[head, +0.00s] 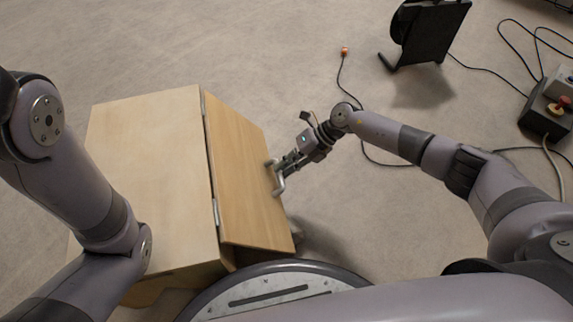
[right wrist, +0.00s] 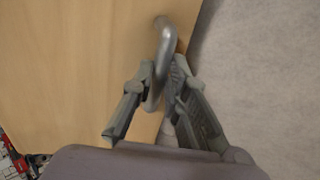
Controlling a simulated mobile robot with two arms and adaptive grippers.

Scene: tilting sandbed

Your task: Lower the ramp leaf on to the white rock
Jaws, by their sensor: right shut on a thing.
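The ramp leaf (head: 240,165) is a light wooden panel hinged along the right edge of a wooden box top (head: 150,165). It slopes down to the right from the hinges. My right gripper (head: 283,166) is at the leaf's outer side, shut on its bent metal handle (head: 279,189). In the right wrist view, the handle (right wrist: 164,45) runs between the two fingers (right wrist: 160,80), with the leaf (right wrist: 80,60) behind it. The white rock cannot be made out clearly; a shadowed patch lies beside the leaf's lower right corner. My left gripper is out of view.
Bare grey floor (head: 340,215) lies right of the leaf. A black stand (head: 428,30) is at the top right, with cables across the floor. A black control box with a red button (head: 547,112) is at the far right.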

